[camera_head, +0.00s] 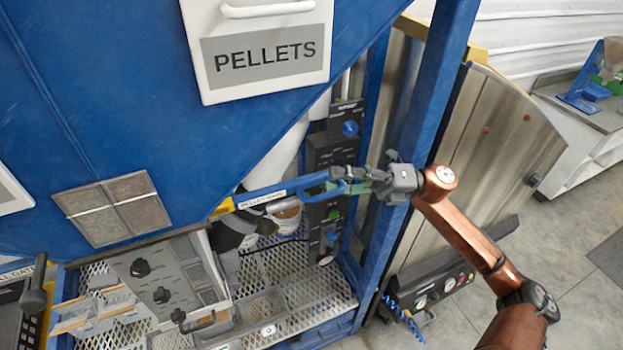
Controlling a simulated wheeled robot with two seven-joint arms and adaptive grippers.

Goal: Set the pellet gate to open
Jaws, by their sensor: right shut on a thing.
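The pellet gate (262,198) shows below the sloping blue hopper as a flat blue bar with a pale label. Its yellow end (222,208) is at the hopper's lower edge, and its blue handle (308,183) reaches out to the right. My right gripper (352,180) comes in from the right and is shut on the handle's outer end. Its fingers hide part of that end. I cannot tell how far the gate is pulled out. My left gripper is not in view.
The hopper panel (265,55) reads PELLETS. A dark control panel (333,150) with knobs stands just behind the handle. A blue post (420,100) rises close to my right gripper. A grey knob box (165,275) and mesh shelf (325,290) lie below.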

